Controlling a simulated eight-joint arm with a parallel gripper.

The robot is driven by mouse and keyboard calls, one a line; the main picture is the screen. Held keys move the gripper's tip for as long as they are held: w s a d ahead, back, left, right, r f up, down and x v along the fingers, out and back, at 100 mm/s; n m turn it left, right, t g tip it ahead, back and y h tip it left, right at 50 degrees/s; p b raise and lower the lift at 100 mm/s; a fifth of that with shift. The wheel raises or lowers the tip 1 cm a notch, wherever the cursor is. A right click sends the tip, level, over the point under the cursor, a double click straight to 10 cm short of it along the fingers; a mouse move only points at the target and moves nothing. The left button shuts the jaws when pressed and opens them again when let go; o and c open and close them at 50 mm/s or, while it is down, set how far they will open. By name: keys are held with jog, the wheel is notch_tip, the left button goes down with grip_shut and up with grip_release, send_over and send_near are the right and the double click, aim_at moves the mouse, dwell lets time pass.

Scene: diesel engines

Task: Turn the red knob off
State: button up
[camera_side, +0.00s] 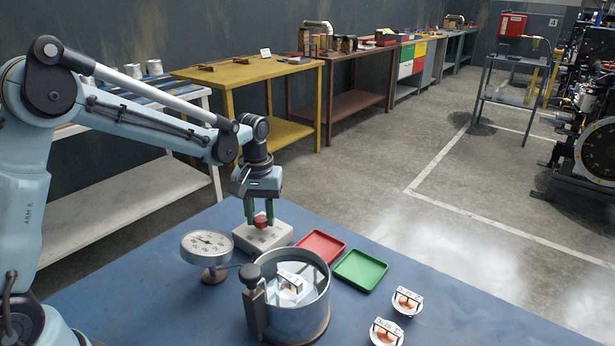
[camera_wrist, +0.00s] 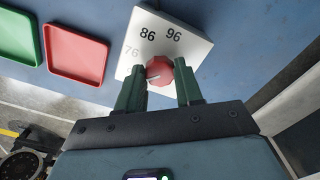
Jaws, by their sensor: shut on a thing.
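The red knob (camera_side: 261,219) sits on top of a pale box (camera_side: 264,240) on the blue table. In the wrist view the red knob (camera_wrist: 159,71) shows a light pointer line, and the box face (camera_wrist: 166,38) carries the marks 76, 86 and 96, with 76 fainter. My gripper (camera_side: 261,222) comes down from above with its green fingers on either side of the knob, shut on it. In the wrist view my gripper (camera_wrist: 160,77) has one finger at the knob's left and one at its right. Part of the box is hidden behind the fingers.
A round dial gauge (camera_side: 207,247) stands left of the box. A metal pot (camera_side: 290,315) with a part inside stands in front. A red tray (camera_side: 320,247) and a green tray (camera_side: 360,269) lie to the right. Two small white dishes (camera_side: 407,301) (camera_side: 386,333) lie at the front right.

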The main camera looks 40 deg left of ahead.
aim_at(261, 219)
dwell(0.3)
jog(key=o, duration=1)
jog(key=shift+o, duration=0.2)
jog(key=shift+r, duration=0.1)
notch_tip(261, 219, up, 12)
jog(key=s+d+f+m+t, duration=0.1)
jog(key=s+m+t, duration=0.1)
jog(key=s, duration=0.2)
jog(key=s+d+f+m+t, duration=0.1)
jog(key=s+m+t, duration=0.1)
jog(key=s, duration=0.3)
jog(key=s+d+f+m+t, duration=0.1)
jog(key=s+m+t, duration=0.1)
jog(key=s, duration=0.2)
jog(key=shift+s+d+m+t, duration=0.2)
jog(key=shift+s+m+t, duration=0.1)
jog(key=shift+s, duration=0.1)
jog(key=shift+s+f+t, duration=0.3)
jog(key=shift+s+f, duration=0.05)
jog(key=shift+f, duration=0.05)
